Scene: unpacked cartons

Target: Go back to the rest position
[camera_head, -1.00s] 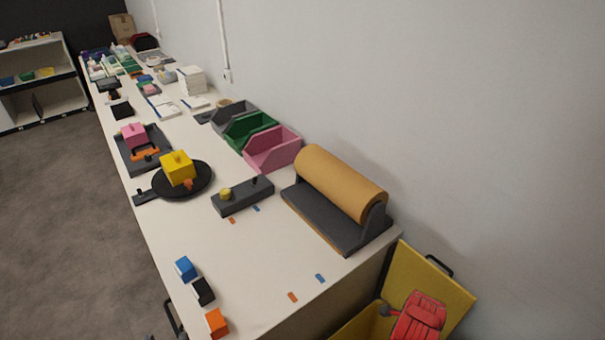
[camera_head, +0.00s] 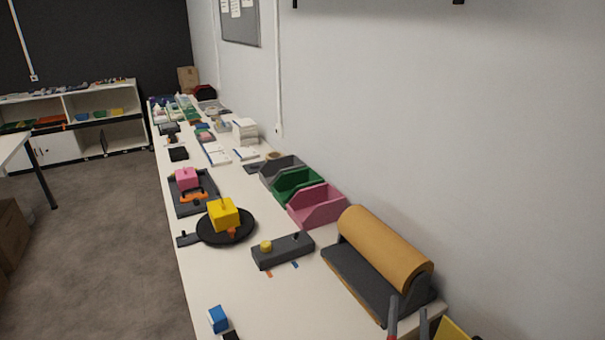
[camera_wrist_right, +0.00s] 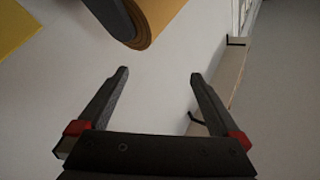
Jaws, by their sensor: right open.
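My right gripper (camera_head: 408,318) shows at the lower right of the head view, just in front of the paper roll holder's near end. In the right wrist view its two dark fingers (camera_wrist_right: 158,75) are spread apart with nothing between them. The end of the brown paper roll (camera_wrist_right: 155,22) is beyond the fingers there, apart from them. My left gripper is not in the head view.
A long white table (camera_head: 205,285) runs along the wall. On it are the paper roll (camera_head: 385,248), pink (camera_head: 316,205) and green bins (camera_head: 296,187), a yellow block (camera_head: 223,214) on a black disc and a blue block (camera_head: 217,319).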

